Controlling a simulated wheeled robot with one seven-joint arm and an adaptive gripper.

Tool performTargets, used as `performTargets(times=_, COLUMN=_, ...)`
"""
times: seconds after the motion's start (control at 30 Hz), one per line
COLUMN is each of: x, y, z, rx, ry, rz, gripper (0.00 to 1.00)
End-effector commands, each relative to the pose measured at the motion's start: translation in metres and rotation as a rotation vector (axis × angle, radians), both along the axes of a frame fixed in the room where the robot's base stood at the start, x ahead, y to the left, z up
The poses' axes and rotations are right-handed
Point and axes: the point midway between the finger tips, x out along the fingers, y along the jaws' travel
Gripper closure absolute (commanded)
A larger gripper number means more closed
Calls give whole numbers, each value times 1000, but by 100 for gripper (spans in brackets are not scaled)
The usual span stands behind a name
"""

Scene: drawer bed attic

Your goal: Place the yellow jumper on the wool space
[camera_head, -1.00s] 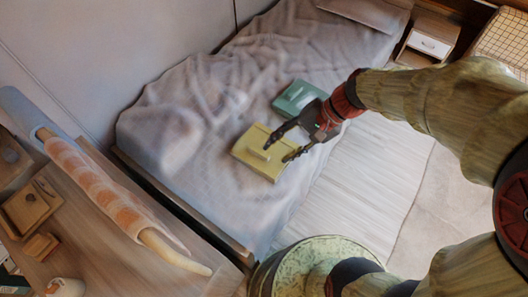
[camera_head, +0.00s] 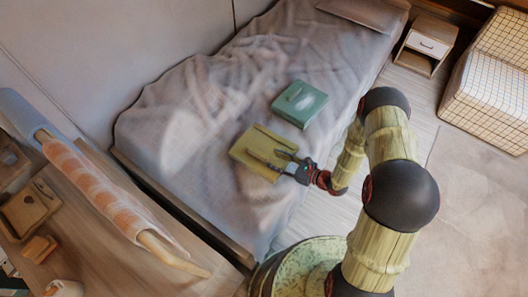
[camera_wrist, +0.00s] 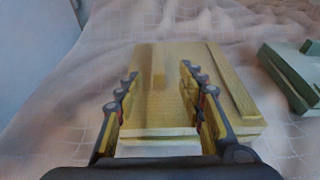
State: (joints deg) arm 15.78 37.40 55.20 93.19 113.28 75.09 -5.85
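The yellow jumper (camera_head: 260,138) is a flat, block-like yellow piece with a raised ridge, lying on the bed. In the wrist view the jumper (camera_wrist: 165,105) fills the middle, with its ridge between my fingers. My gripper (camera_head: 266,156) is low over the jumper, coming from the right. In the wrist view my gripper (camera_wrist: 158,74) is open, one finger on each side of the ridge. I cannot tell whether the fingers touch the jumper. I cannot pick out a wool space in either view.
A green block-like piece (camera_head: 300,104) lies on the bed (camera_head: 190,125) beyond the jumper. A wooden desk (camera_head: 100,255) with a rolled item (camera_head: 95,185) is at the left. A nightstand (camera_head: 428,45) and a checked seat (camera_head: 490,85) stand at the upper right. Floor is clear at the right.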

Motion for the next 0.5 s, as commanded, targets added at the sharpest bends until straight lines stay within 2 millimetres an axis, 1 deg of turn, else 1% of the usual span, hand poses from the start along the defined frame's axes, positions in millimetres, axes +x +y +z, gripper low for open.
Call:
performTargets(times=0.1, x=4, y=5, z=-7, rx=2, ry=6, rz=-10, gripper=61)
performTargets(times=0.37, x=19, y=26, z=-11, rx=2, ry=3, rz=-8, gripper=61)
performTargets(times=0.5, x=30, y=44, z=-11, rx=2, ry=3, rz=-5, gripper=61)
